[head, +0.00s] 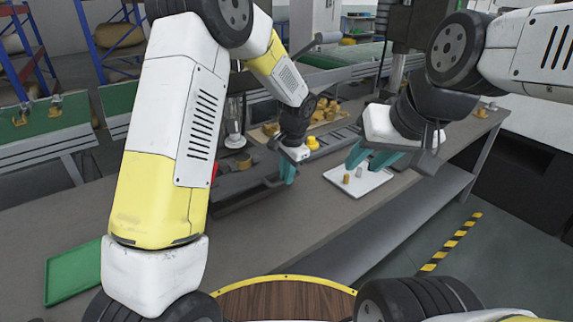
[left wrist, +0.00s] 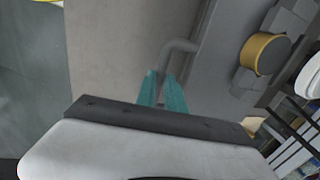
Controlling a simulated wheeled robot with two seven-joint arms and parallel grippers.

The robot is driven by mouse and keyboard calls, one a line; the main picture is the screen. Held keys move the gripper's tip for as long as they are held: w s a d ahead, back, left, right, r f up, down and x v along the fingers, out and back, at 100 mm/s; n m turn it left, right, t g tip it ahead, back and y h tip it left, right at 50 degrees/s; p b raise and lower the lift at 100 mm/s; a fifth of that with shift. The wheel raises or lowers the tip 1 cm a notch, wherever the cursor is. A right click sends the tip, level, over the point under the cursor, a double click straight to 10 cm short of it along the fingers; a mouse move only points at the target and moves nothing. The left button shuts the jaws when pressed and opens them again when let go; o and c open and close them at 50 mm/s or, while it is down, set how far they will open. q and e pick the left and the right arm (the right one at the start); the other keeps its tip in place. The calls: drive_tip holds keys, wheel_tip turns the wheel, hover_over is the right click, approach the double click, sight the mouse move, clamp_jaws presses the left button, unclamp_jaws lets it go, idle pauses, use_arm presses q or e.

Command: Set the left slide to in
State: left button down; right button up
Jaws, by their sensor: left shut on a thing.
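My left gripper (head: 288,172) is at the right side of a dark grey unit (head: 238,188) on the bench, with its teal fingers pointing down. The left wrist view shows these fingers (left wrist: 162,92) close together on the end of a grey bent handle (left wrist: 180,46), which joins the grey unit. This handle looks like the slide's; its far part is partly hidden by the fingertips. In the head view the handle is hidden by my left gripper. My right gripper (head: 370,158) is open and empty above a white tray.
The white tray (head: 372,186) holds a few small pieces. A round knob with a yellow rim (left wrist: 264,54) sits on the unit near my left gripper. Several brass parts (head: 325,110) lie behind. A green tray (head: 72,274) is at the left; the front bench top is clear.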

sight(278, 173)
use_arm(q)
drive_tip(key=shift+w+r, duration=0.1)
drive_tip(key=shift+w, duration=0.05)
drive_tip(key=shift+w+a, duration=0.6)
drive_tip(key=shift+w, duration=0.2)
drive_tip(key=shift+w+a, duration=0.6)
drive_tip(key=shift+w, duration=0.15)
drive_tip(key=c, duration=1.4)
unclamp_jaws()
drive_tip(key=shift+a, duration=0.1)
drive_tip(key=shift+c, duration=0.2)
wheel_tip(278, 173, up, 8)
drive_tip(key=s+d, duration=0.1)
drive_tip(key=shift+f, duration=0.2)
drive_tip(key=shift+s, duration=0.1)
